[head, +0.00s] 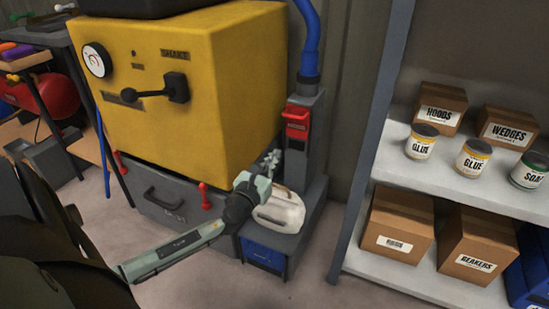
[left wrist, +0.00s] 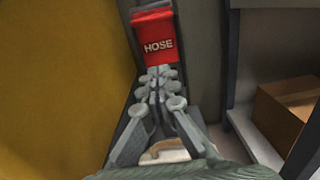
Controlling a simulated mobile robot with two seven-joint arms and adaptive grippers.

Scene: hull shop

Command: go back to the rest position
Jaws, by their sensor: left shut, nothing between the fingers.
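My left gripper (head: 272,158) is shut and empty. It points up in front of the grey post beside the yellow machine, just below and left of the red HOSE part (head: 297,122). In the left wrist view the closed fingers (left wrist: 158,75) point at the red HOSE part (left wrist: 155,45); I cannot tell whether they touch it. My left arm reaches in from the lower left in the head view. My right gripper is not in view.
The yellow machine (head: 190,85) stands close on the left, over a grey drawer (head: 165,195). A white jug (head: 283,210) is just below the gripper. Shelves (head: 455,198) with boxes and cans stand on the right. Bare floor (head: 310,280) shows in front.

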